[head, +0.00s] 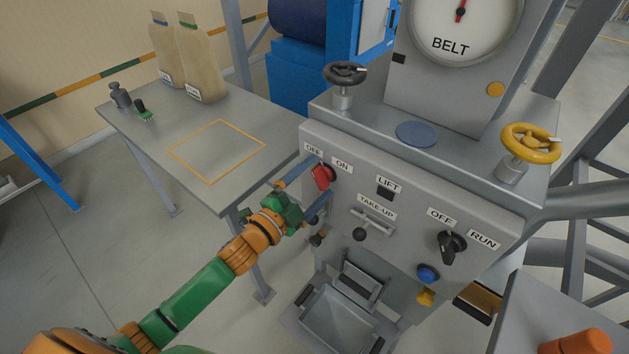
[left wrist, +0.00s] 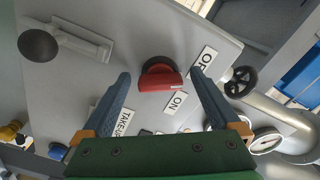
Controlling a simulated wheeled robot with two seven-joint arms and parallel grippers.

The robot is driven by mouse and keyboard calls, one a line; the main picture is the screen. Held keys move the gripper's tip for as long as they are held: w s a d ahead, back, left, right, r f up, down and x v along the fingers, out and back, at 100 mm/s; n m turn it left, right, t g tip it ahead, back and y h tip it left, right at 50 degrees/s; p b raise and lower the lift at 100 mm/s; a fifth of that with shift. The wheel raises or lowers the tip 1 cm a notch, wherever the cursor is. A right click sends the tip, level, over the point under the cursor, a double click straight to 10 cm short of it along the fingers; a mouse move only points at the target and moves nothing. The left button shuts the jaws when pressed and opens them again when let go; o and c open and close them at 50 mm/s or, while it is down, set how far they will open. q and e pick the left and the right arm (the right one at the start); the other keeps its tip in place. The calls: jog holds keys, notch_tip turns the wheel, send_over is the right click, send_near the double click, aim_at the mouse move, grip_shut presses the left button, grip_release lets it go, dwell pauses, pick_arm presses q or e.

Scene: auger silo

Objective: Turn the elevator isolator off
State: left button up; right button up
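The red rotary switch (head: 321,177) with OFF and ON labels sits at the left end of the grey control panel's sloping face. I take it to be the elevator isolator. In the left wrist view the red handle (left wrist: 160,80) lies across the picture on a dark round base, between the fingers' lines. I cannot tell exactly which label it points to. My left gripper (head: 317,182) is open, with one blue finger on each side of the switch. Whether either finger touches it cannot be told. My right gripper is not in view.
Close by on the panel are the take-up lever (head: 372,222) and a black OFF/RUN switch (head: 451,243). A black handwheel (head: 345,74) and a yellow handwheel (head: 530,143) stand above. A grey table (head: 150,148) with bags stands left. A hopper (head: 343,320) sits below.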

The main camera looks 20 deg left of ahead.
pick_arm(q)
jog(key=b+v, duration=0.1)
jog(key=v, duration=0.6)
dwell(0.3)
jog(key=s+a+f+n+g+y, duration=0.2)
jog(key=f+n, duration=0.1)
jog(key=f, duration=0.6)
jog(key=s+a+f+n+g+y, duration=0.2)
jog(key=s+a+f+g, duration=0.1)
jog(key=f, duration=0.6)
jog(key=s+a+f+n+g+y, duration=0.2)
jog(key=f+n, duration=0.1)
jog(key=f, duration=0.6)
jog(key=s+d+f+n+g, duration=0.1)
jog(key=s+f+g, duration=0.2)
jog(key=s+f, duration=0.2)
jog(key=s+d+f+n+g, duration=0.2)
jog(key=s+f, duration=0.3)
jog(key=s, duration=0.7)
jog(key=s+d+f+n+g, duration=0.1)
jog(key=s+f+n+g, duration=0.1)
jog(key=s+f+g, duration=0.2)
jog(key=s+f, duration=0.2)
jog(key=s, duration=0.2)
jog(key=shift+s+d, duration=0.3)
jog(key=shift+s, duration=0.1)
